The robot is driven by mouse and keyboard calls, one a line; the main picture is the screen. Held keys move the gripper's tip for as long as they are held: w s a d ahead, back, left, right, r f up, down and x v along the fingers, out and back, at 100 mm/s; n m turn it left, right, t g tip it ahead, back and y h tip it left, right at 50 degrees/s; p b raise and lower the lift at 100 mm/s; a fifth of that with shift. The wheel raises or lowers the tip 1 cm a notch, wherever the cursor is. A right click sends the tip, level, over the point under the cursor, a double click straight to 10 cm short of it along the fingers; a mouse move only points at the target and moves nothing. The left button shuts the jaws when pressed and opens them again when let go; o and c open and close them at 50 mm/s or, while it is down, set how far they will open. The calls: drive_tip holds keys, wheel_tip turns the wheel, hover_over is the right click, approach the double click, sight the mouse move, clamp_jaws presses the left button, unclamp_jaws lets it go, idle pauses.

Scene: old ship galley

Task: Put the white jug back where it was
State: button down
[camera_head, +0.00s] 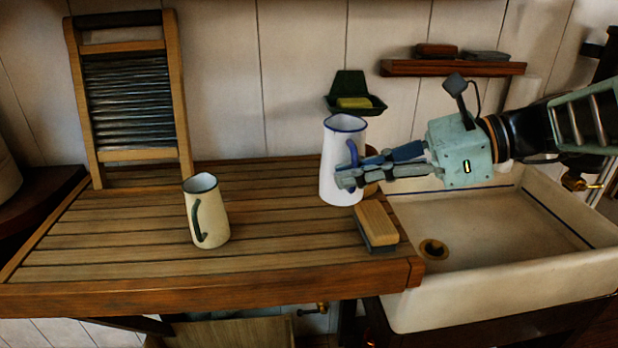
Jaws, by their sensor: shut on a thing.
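The white jug (334,165) is tall, with a blue rim and a blue handle on its right side. It is upright at the right end of the slatted wooden draining board (120,240), near the sink. My gripper (352,171) reaches in from the right and is shut on the jug at its handle side. The fingers hide part of the handle. I cannot tell whether the jug's base touches the board or is slightly above it.
A cream jug (211,215) with a green handle stands mid-board. A brush (377,226) lies just in front of the white jug. A green soap dish (353,98) hangs behind it. A washboard (130,95) leans at the back left. The sink (500,255) is at right. The board's left part is clear.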

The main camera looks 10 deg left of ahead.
drive_tip(key=w+a+f, duration=0.1)
drive_tip(key=a+f, duration=0.3)
drive_tip(key=w+a+f+b, duration=0.1)
drive_tip(key=a+f, duration=0.3)
drive_tip(key=a, duration=0.1)
drive_tip(key=a+f, duration=0.4)
drive_tip(key=shift+w+a+f+b, duration=0.25)
drive_tip(key=shift+w+f+b, duration=0.15)
drive_tip(key=c, duration=2.6)
unclamp_jaws()
drive_tip(key=shift+f, duration=0.2)
drive_tip(key=o, duration=0.5)
drive_tip(key=shift+r, duration=0.1)
